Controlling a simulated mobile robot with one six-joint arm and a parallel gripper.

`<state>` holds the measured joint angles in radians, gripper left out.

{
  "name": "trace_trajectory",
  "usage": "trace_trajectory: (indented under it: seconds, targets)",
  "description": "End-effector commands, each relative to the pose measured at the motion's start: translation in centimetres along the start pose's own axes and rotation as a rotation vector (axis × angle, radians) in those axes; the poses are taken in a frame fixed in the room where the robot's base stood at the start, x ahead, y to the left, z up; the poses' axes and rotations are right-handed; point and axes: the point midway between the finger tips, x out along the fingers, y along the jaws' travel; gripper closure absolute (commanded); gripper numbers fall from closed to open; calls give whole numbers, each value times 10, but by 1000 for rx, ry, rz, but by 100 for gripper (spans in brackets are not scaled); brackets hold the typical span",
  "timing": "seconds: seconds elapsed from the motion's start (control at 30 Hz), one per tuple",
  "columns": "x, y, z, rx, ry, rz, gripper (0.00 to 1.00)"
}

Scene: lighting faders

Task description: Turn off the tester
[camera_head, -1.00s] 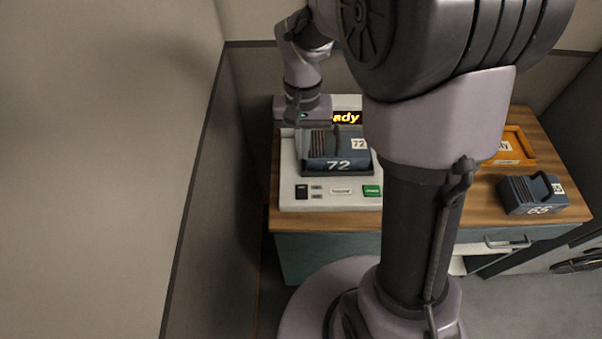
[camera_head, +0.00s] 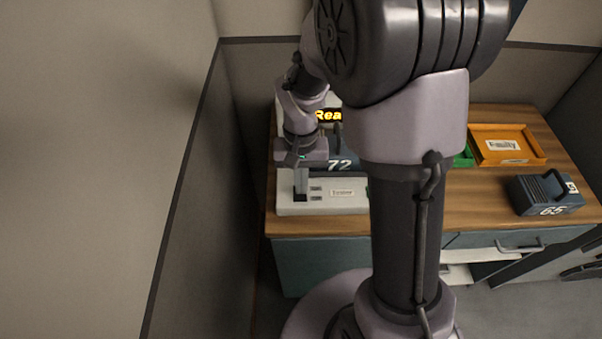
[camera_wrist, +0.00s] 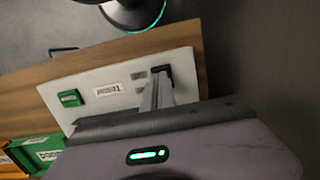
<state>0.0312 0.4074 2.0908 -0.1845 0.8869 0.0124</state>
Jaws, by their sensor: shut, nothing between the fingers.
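The tester (camera_head: 287,208) is a white console on the wooden desk. Its lit display (camera_head: 327,115) shows "Rea", the rest hidden by my arm. A dark blue pack marked 72 (camera_head: 341,165) sits in it, partly hidden. A black switch (camera_wrist: 163,71) is at its front left corner, beside two small grey labels. My gripper (camera_head: 300,194) is shut and empty, pointing down at the switch. In the wrist view its fingertips (camera_wrist: 158,84) are at the switch and partly cover it; I cannot tell if they touch. A green button (camera_wrist: 70,98) is on the same panel.
An orange tray labelled Faulty (camera_head: 480,157) and a green tray (camera_head: 464,159) stand right of the tester. Another blue pack, marked 65 (camera_head: 545,193), is at the desk's right. A partition wall (camera_head: 195,200) runs close along the left.

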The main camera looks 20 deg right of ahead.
Motion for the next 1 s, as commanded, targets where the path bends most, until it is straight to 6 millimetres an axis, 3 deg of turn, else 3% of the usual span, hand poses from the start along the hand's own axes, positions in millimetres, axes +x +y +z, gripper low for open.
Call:
trace_trajectory:
  seconds: [0.13, 1.0]
  targets:
    - [13, 0, 0, 0, 1, -1, 100]
    - [29, 1, 8, 2, -12, 2, 100]
